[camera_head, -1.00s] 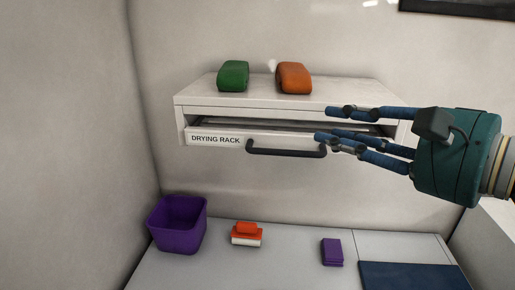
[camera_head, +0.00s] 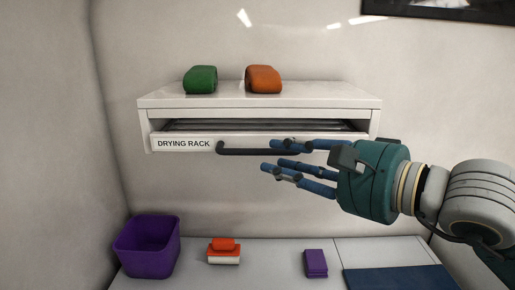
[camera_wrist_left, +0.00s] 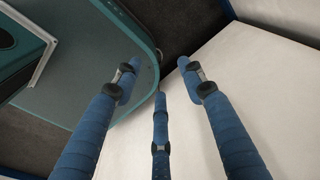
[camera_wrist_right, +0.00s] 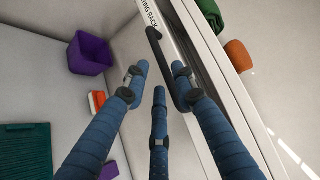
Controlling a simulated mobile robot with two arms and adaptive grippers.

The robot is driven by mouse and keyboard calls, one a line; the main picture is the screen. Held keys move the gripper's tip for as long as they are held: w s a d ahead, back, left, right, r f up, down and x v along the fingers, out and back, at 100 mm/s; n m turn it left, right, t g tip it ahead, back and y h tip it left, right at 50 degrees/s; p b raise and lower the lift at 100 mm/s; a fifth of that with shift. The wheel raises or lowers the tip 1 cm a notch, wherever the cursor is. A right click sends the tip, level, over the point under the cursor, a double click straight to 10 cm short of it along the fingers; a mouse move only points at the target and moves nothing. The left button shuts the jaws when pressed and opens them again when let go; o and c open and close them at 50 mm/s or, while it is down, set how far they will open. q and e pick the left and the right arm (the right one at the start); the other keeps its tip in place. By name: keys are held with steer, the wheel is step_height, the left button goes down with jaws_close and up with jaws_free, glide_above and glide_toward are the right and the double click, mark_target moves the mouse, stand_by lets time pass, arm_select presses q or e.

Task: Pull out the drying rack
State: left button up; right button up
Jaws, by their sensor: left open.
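The drying rack (camera_head: 185,143) is a white, labelled drawer front in a white wall-mounted housing (camera_head: 330,102). Dark slats show above the front; I cannot tell how far out it stands. Its dark bar handle (camera_head: 240,151) runs along the front and also shows in the right wrist view (camera_wrist_right: 153,36). My right gripper (camera_head: 272,156) is open at the handle's right part, fingers above and below it. In the right wrist view the handle passes between or just behind the spread fingers (camera_wrist_right: 158,75); contact is unclear. My left gripper (camera_wrist_left: 160,75) is open and empty, away from the rack.
A green item (camera_head: 200,79) and an orange item (camera_head: 263,79) lie on the housing. On the counter below are a purple bin (camera_head: 147,247), a red-and-white brush-like item (camera_head: 224,252), a purple block (camera_head: 316,263) and a dark blue mat (camera_head: 400,279). Space before the rack looks clear.

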mark_target(257, 154)
steer(key=p+x, duration=0.2)
steer(key=x, duration=0.3)
steer(key=shift+w+r, duration=0.1)
steer(key=shift+w+a, duration=0.25)
steer(key=shift+a, duration=0.1)
steer(key=shift+w+a+f, duration=0.2)
steer(key=shift+f, duration=0.05)
arm_select(q)
steer(key=r, duration=0.1)
steer(key=s+d+r, duration=0.1)
steer(key=r, duration=0.1)
steer(key=shift+s+d, duration=0.15)
steer(key=shift+s, duration=0.1)
arm_select(e)
steer(key=shift+c, duration=0.2)
jaws_close()
arm_select(q)
steer(key=shift+a, duration=0.25)
